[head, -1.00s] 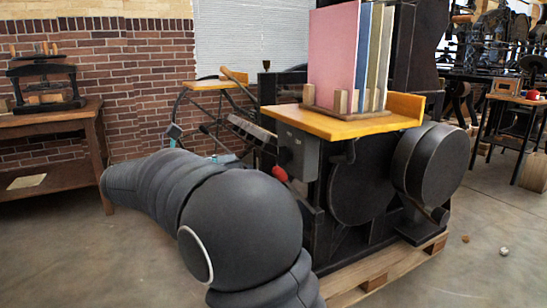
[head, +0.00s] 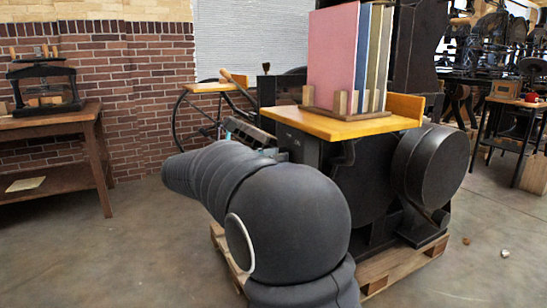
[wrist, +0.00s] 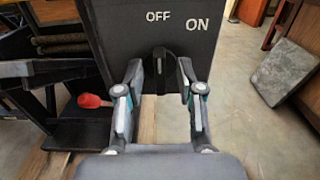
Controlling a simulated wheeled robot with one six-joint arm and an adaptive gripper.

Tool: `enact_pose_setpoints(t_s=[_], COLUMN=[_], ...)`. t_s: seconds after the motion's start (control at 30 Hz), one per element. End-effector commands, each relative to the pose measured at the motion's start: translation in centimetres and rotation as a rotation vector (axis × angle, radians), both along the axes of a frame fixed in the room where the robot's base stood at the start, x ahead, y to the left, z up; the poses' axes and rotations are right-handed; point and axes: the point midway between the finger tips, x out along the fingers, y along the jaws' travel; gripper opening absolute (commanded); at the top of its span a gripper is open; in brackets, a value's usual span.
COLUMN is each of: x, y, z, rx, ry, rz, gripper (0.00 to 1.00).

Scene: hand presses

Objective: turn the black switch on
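The black switch (wrist: 162,58) shows in the wrist view as a small dark lever below the middle of a dark panel (wrist: 125,40). White OFF and ON letters stand on the panel, with ON to the right. My gripper (wrist: 161,68) is open, one finger on each side of the switch. I cannot tell whether either finger touches it. In the head view my arm hides the switch and most of my gripper. The top of the dark box under the press's yellow board (head: 340,125) shows there.
A red-ended handle (wrist: 92,101) sticks out left of my gripper in the wrist view. The black press stands on a wooden pallet (head: 400,265). Upright boards (head: 332,60) stand on the yellow board. A wooden table (head: 50,125) is at the left, with open floor before it.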

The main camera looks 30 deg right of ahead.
Motion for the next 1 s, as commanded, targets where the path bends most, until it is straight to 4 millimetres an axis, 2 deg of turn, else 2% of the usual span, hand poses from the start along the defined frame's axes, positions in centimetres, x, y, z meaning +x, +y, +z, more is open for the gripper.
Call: enact_pose_setpoints(t_s=[0.07, 0.1, 0.23, 0.67, 1.0], x=[0.0, 0.0, 0.0, -0.03, -0.15], y=[0.01, 0.02, 0.03, 0.04, 0.03], z=[0.0, -0.01, -0.01, -0.04, -0.14], rx=[0.0, 0.0, 0.0, 0.001, 0.009], ry=[0.0, 0.0, 0.0, -0.035, -0.253], rz=[0.0, 0.0, 0.0, 0.0, -0.001], gripper=[0.38, 0.33, 0.0, 0.0, 0.0])
